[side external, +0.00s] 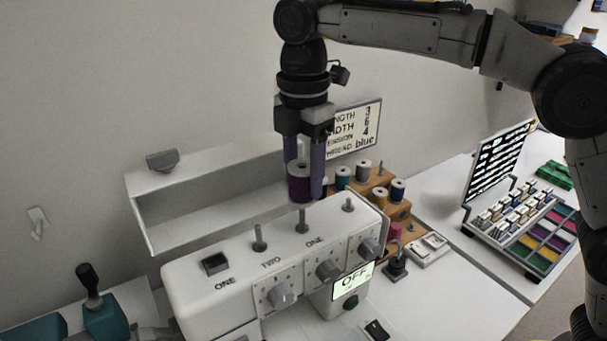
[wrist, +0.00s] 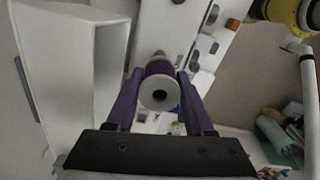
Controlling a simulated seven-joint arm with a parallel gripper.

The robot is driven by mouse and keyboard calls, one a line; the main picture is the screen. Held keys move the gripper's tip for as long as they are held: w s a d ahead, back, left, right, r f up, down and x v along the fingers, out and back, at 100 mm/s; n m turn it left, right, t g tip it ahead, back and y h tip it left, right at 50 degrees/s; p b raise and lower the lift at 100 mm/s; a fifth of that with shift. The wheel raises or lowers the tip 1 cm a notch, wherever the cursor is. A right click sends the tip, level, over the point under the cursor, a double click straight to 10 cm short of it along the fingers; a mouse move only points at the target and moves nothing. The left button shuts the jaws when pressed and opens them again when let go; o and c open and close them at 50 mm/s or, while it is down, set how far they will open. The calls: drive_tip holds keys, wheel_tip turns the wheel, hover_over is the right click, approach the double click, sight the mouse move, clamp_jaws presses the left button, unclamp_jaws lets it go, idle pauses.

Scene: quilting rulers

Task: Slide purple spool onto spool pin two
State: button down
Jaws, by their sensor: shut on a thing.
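The purple spool (side external: 300,187) is upright between the fingers of my gripper (side external: 303,180), which is shut on it. In the wrist view the spool (wrist: 159,92) shows its pale top and dark centre hole. In the side view its lower end appears just above the middle grey pin (side external: 302,225) on the white sewing machine (side external: 200,295); a small gap shows. Another pin (side external: 259,240) stands left, behind the printed word TWO, and a third (side external: 348,206) stands right. All three pins look bare.
An open white cover (side external: 190,240) rises behind the machine. A wooden spool rack (side external: 375,185) with several spools stands at the back right, beneath a settings sign (side external: 358,130). A case of bobbins (side external: 525,225) lies farther right.

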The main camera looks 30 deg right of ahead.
drive_tip(key=shift+r, duration=0.1)
drive_tip(key=shift+r, duration=1.9)
drive_tip(key=d+f+m, duration=0.1)
drive_tip(key=d, duration=0.2)
drive_tip(key=d+f+m, duration=0.2)
drive_tip(key=d, duration=0.2)
drive_tip(key=d+f+m, duration=0.2)
drive_tip(key=d, duration=0.2)
drive_tip(key=shift+w+f, duration=0.15)
drive_tip(key=shift+f, duration=0.1)
drive_tip(key=s+d+f+m, duration=0.3)
drive_tip(key=d+f+m, duration=0.35)
drive_tip(key=d, duration=0.35)
drive_tip(key=w+d+f+m, duration=0.1)
drive_tip(key=w+f+m, duration=0.1)
drive_tip(key=f+m, duration=0.2)
drive_tip(key=w+d+f+m, duration=0.1)
drive_tip(key=f+m, duration=0.3)
drive_tip(key=f, duration=0.7)
drive_tip(key=shift+w+f+m, duration=0.3)
drive_tip(key=shift+w+m, duration=0.05)
drive_tip(key=shift+w, duration=0.35)
drive_tip(key=shift+d, duration=0.1)
